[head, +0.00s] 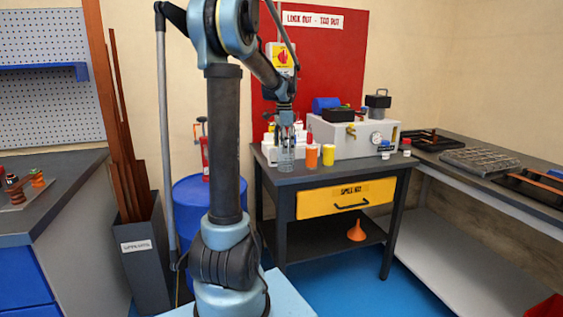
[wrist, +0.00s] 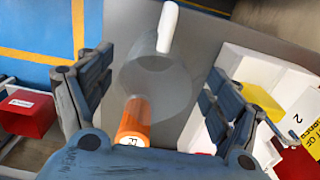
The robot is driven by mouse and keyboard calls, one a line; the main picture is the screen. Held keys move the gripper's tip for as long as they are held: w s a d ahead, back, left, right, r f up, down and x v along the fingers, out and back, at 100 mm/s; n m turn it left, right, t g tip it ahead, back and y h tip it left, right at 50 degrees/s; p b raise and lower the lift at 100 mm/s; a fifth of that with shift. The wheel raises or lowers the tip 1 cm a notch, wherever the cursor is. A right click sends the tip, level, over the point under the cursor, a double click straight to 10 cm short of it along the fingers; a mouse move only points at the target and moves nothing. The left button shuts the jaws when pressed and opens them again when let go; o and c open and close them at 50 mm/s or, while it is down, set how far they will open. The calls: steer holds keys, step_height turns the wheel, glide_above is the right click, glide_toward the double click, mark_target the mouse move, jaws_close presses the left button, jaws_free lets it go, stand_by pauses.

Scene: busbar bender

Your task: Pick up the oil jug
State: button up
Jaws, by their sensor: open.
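The oil jug appears to be the clear, see-through vessel (head: 286,160) at the left front of the dark bench top. In the wrist view its translucent grey round body (wrist: 160,88) lies between my fingers. A white rounded piece (wrist: 167,28) shows at its far side; I cannot tell whether it is a handle or a spout. My gripper (head: 286,120) points down over the jug. In the wrist view my gripper (wrist: 158,75) is open, one finger on each side of the jug, with no clear contact visible. An orange cylinder (wrist: 133,122) stands close beside the jug, near my palm.
The orange cylinder (head: 312,157) and a yellow one (head: 328,155) stand right of the jug. A white box-like machine (head: 350,139) with a gauge is behind them. The bench (head: 284,180) has a yellow drawer (head: 345,197). A blue drum (head: 193,220) stands left of the bench.

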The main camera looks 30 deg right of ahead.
mark_target(283, 157)
steer(key=shift+s+a+f, duration=0.1)
steer(key=shift+f, duration=1.2)
steer(key=shift+a+f, duration=0.1)
steer(key=shift+f, duration=1.2)
steer(key=shift+c, duration=0.4)
steer(key=c, duration=1.1)
